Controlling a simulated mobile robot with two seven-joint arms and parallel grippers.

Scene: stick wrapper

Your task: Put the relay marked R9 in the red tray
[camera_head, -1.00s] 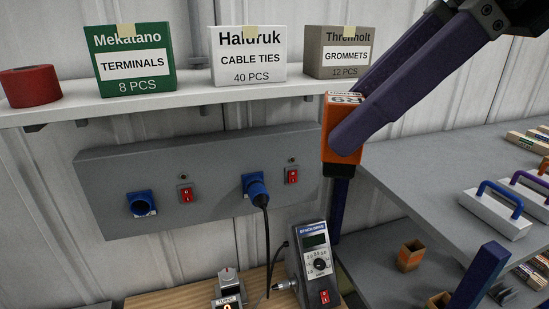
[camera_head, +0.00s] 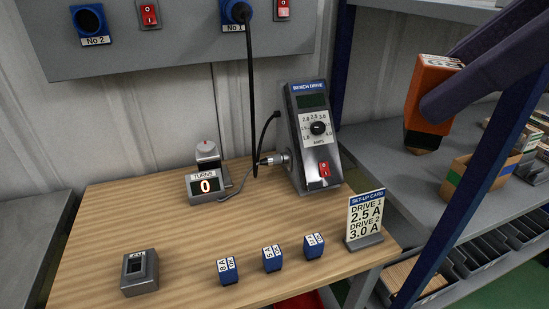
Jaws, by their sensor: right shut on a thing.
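My right gripper (camera_head: 428,108) reaches in from the upper right, its purple fingers shut on an orange relay with a black base (camera_head: 432,85). The relay is held up in the air, slightly tilted, black base down, in front of the grey shelving at the right. A pale label shows on its top, too oblique to read now; in the earlier frame it seems to read R9, upside down. A red surface (camera_head: 307,300) shows in part below the bench's front edge; I cannot tell if it is the red tray. My left gripper is out of view.
The wooden bench (camera_head: 120,220) holds a bench drive (camera_head: 314,140), a turns counter (camera_head: 206,185), a set-up card (camera_head: 365,217), a grey block (camera_head: 140,272) and several small blue blocks (camera_head: 272,258). A dark blue post (camera_head: 440,235) stands between bench and shelving. A cable hangs behind.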

